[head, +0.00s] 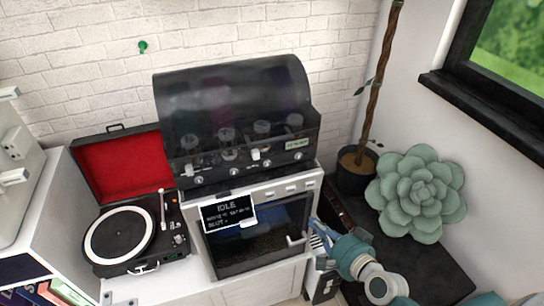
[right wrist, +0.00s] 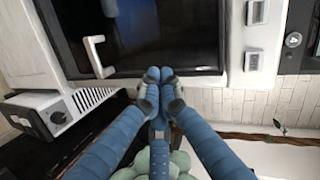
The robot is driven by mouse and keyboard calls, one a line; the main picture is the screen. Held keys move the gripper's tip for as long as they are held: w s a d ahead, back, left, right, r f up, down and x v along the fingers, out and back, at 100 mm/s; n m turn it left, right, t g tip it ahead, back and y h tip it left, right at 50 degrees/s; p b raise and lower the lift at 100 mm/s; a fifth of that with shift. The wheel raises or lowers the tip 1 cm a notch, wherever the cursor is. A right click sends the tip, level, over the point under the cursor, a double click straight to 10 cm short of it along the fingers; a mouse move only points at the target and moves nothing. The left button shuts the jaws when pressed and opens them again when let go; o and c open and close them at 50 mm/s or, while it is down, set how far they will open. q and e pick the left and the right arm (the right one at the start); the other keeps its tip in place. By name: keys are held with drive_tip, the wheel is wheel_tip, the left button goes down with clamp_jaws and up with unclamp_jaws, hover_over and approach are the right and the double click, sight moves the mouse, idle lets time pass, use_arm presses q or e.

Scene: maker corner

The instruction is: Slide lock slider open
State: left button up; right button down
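The machine's lower unit has a white frame (head: 212,262) around a dark glass door (head: 262,245). A white L-shaped handle (head: 295,240) sits at the door's lower right; it also shows in the right wrist view (right wrist: 98,55). Small white tabs (head: 290,188) line the strip above the door; two show in the right wrist view (right wrist: 252,62). I cannot tell which part is the lock slider. My right gripper (head: 316,228) is at the door's right side; its blue fingertips (right wrist: 160,74) are together with nothing visible between them, apart from the handle. My left gripper is out of view.
A dark clear hood (head: 230,100) tops the machine. A display card (head: 228,212) reading IDLE covers the door's upper left. A turntable (head: 118,236) stands left. A small box with a knob (right wrist: 45,115) and a succulent (head: 418,195) are near my right arm.

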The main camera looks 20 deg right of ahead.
sight(265, 147)
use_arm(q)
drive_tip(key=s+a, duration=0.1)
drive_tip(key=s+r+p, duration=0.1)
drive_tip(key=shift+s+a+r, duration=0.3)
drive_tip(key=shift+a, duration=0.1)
use_arm(e)
drive_tip(key=s+a+r+m+t+y, duration=0.1)
drive_tip(key=a+r+m+t+y, duration=0.1)
drive_tip(key=r, duration=2)
drive_tip(key=shift+a+r+t+y, duration=0.2)
drive_tip(key=shift+a+t+y, duration=0.1)
drive_tip(key=shift+a+t, duration=0.55)
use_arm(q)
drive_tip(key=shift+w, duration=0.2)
use_arm(e)
drive_tip(key=p+x, duration=0.4)
drive_tip(key=x, duration=0.5)
drive_tip(key=shift+w+r, duration=0.1)
drive_tip(key=shift+w, duration=0.2)
drive_tip(key=a+p, duration=0.1)
drive_tip(key=a, duration=0.2)
drive_tip(key=shift+a, duration=0.2)
drive_tip(key=shift+a+p, duration=0.35)
drive_tip(key=shift+a, duration=0.1)
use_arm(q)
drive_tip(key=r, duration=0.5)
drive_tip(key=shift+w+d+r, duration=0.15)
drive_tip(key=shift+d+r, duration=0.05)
use_arm(e)
drive_tip(key=shift+f, duration=0.25)
